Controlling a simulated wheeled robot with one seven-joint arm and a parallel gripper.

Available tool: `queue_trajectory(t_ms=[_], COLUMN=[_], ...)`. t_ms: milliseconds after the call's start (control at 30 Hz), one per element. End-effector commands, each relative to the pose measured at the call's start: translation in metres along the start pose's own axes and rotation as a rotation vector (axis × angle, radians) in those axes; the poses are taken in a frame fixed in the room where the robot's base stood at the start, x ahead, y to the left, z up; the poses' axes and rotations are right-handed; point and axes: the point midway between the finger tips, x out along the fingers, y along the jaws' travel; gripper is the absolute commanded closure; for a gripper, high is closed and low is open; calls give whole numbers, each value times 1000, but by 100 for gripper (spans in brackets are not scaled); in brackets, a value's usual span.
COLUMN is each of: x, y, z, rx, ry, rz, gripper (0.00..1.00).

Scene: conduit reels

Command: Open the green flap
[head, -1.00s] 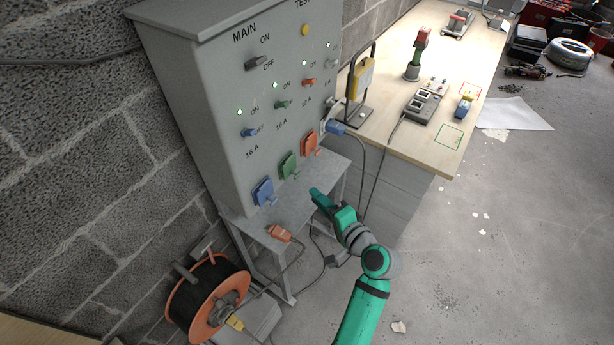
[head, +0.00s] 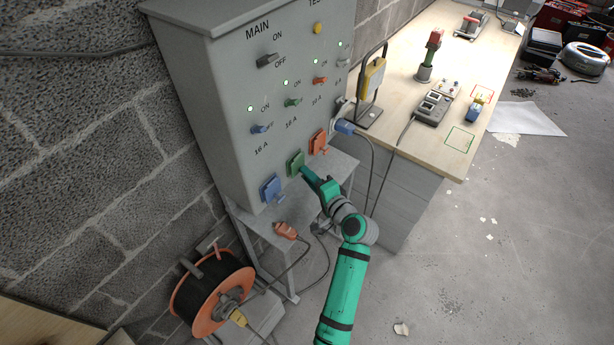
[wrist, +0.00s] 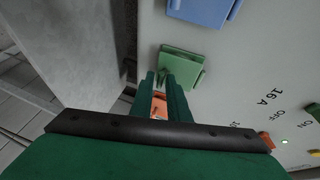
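The green flap (head: 296,162) is on the front of the grey cabinet, between a blue flap (head: 271,187) and an orange flap (head: 318,141). It looks shut over its socket. My gripper (head: 305,172) is at the lower right edge of the green flap in the head view. In the wrist view, my fingertips (wrist: 159,76) are beside one edge of the green flap (wrist: 182,66). A narrow gap shows between the fingers, with something orange behind it. I cannot tell whether the fingers touch the flap. The blue flap also shows in the wrist view (wrist: 204,10).
A grey stand (head: 262,222) below the cabinet holds an orange connector (head: 286,230). An orange cable reel (head: 212,292) is at lower left. A blue plug (head: 345,127) with a cable is right of the orange flap. A wooden workbench (head: 462,100) stands to the right.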

Motion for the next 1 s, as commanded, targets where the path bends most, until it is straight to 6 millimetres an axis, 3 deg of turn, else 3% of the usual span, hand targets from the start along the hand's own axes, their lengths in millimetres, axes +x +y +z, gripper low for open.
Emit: queue_trajectory(t_ms=[233,300,333,1000], x=[1,1,1,1], y=[0,0,0,0], z=[0,0,0,0], rx=[0,0,0,-1], ry=[0,0,0,0], rz=[0,0,0,0], gripper=[85,99,100,100])
